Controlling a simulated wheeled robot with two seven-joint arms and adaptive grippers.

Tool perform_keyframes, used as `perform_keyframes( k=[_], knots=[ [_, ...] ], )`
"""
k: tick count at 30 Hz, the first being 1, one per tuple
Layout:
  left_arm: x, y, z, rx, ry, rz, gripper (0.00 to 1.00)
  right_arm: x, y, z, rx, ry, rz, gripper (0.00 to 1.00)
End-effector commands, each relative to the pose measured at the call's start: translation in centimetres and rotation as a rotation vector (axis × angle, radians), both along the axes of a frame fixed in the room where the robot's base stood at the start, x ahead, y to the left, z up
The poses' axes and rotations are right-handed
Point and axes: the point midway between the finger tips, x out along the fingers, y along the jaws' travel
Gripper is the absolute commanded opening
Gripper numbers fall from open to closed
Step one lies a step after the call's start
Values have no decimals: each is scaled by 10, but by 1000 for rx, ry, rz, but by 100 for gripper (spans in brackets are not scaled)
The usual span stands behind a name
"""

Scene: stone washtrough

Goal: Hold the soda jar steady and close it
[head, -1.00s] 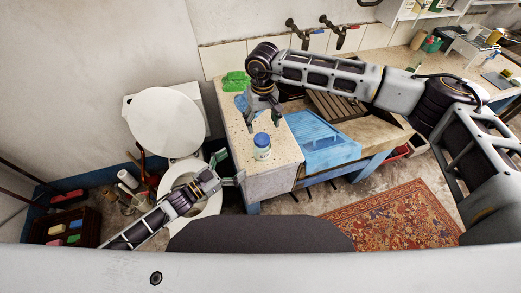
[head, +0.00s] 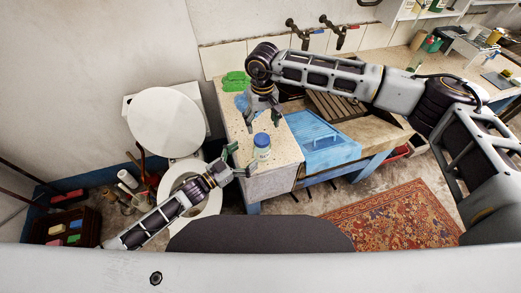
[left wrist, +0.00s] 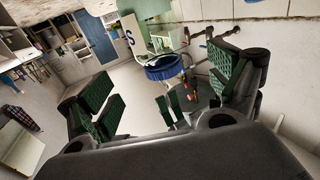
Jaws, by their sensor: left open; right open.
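The soda jar (head: 262,154) stands upright near the front end of the speckled stone counter. Its blue lid (head: 262,140) sits on top; I cannot tell whether it is tight. In the left wrist view the blue lid (left wrist: 165,68) shows between the open fingers, with a pale label bearing an "S" beside it. My left gripper (head: 240,161) is open beside the jar, on its left, with its fingertips close to it and nothing held. My right gripper (head: 263,123) points down, open and empty, above the lid.
A green cloth-like item (head: 235,80) lies at the back of the counter. A toilet with a white lid (head: 165,122) stands left of the counter. A patterned rug (head: 385,220) covers the floor.

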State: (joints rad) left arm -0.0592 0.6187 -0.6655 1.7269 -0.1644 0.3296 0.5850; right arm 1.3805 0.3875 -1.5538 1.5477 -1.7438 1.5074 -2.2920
Motion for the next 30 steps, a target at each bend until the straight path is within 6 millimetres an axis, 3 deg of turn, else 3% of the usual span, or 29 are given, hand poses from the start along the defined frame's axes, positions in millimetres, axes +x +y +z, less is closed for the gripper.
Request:
perform_keyframes(
  k=[21, 30],
  knots=[
    [49, -55, 1, -1, -1, 0, 91, 0, 0, 0, 0, 0, 0, 71],
    [57, -65, 1, -1, 0, 0, 91, 0, 0, 0, 0, 0, 0, 71]
  ],
)
